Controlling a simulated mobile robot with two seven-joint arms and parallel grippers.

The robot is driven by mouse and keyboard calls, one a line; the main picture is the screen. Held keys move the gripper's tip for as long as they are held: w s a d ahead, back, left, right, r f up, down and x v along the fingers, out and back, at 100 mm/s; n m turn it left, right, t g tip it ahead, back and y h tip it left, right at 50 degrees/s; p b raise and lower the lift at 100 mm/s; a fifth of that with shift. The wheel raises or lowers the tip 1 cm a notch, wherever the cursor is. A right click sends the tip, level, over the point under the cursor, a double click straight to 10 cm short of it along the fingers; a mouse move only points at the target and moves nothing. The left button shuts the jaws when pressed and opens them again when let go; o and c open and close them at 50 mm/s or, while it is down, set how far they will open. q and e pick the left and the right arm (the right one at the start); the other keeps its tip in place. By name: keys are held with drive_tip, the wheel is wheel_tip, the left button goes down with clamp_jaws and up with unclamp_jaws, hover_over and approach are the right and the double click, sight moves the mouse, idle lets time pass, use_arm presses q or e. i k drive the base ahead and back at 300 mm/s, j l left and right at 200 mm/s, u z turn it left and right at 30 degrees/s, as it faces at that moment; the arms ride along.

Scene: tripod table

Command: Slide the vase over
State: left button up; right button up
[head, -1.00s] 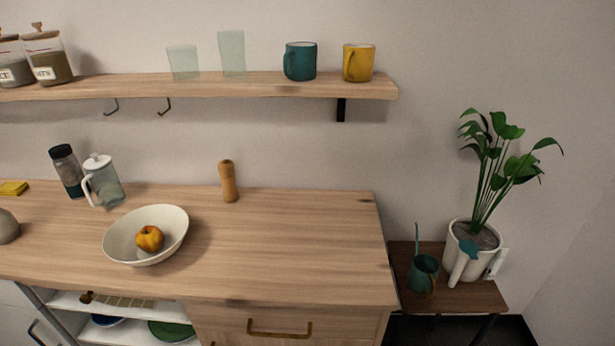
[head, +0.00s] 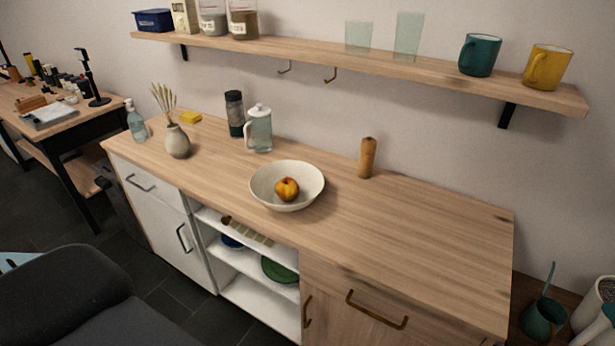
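The vase (head: 177,141) is a small rounded grey-beige vessel with dry stalks (head: 164,98) in it. It stands upright near the left end of the wooden counter (head: 420,235), in the head view. Nothing touches it. Neither of my grippers shows in the head view.
A soap bottle (head: 136,122) stands left of the vase, a yellow sponge (head: 190,118) behind it. A dark-lidded bottle (head: 235,114), glass pitcher (head: 259,130), bowl (head: 262,184) with fruit and pepper mill (head: 367,158) stand to its right. The counter's right part is clear. A dark chair (head: 75,300) is front left.

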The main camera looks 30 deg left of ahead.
sight(178, 144)
drive_tip(key=u, duration=1.75)
drive_tip(key=i+j+u, duration=0.1)
drive_tip(key=i+j, duration=0.2)
drive_tip(key=i, duration=0.15)
drive_tip(key=i+j+u, duration=0.1)
drive_tip(key=i+j, duration=0.15)
drive_tip(key=i, duration=0.2)
drive_tip(key=i+j+u, duration=0.1)
drive_tip(key=i+j, duration=0.15)
drive_tip(key=i, duration=0.2)
drive_tip(key=i+j+u, duration=0.1)
drive_tip(key=i, duration=0.35)
drive_tip(key=j, duration=0.1)
